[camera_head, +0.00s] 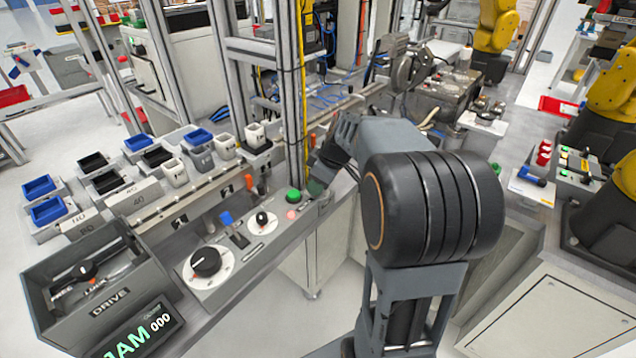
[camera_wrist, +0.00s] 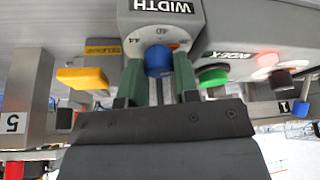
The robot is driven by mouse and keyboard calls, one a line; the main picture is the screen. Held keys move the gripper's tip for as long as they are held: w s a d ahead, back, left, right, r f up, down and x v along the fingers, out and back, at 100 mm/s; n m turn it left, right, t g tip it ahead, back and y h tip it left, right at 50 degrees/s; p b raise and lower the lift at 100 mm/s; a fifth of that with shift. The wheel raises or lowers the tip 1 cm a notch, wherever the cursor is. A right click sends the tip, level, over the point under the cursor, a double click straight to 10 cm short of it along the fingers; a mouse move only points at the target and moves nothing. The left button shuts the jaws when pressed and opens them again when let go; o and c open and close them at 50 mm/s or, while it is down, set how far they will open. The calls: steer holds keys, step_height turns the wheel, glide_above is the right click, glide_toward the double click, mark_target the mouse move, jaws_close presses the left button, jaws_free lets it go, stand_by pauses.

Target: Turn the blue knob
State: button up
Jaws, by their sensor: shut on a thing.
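The blue knob (camera_wrist: 158,61) sits on a round white dial below the upside-down WIDTH label in the wrist view. My gripper (camera_wrist: 158,75) has a green-padded finger on each side of the knob and is shut on it. In the head view my gripper (camera_head: 325,172) reaches down to the far end of the control panel, just past the green button. The knob is hidden there behind my gripper and arm.
A green button (camera_wrist: 212,75) and a glowing red button (camera_wrist: 266,59) are close right of my gripper in the wrist view. A yellow handle (camera_wrist: 82,78) is to its left. In the head view, a metal post (camera_head: 296,100) and yellow cable (camera_head: 303,90) stand beside my gripper.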

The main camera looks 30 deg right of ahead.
steer(key=o, duration=0.9)
steer(key=p+v, duration=0.4)
steer(key=v, duration=0.4)
steer(key=shift+r+p, duration=0.1)
steer(key=shift+p, duration=0.25)
steer(key=shift+d, duration=0.1)
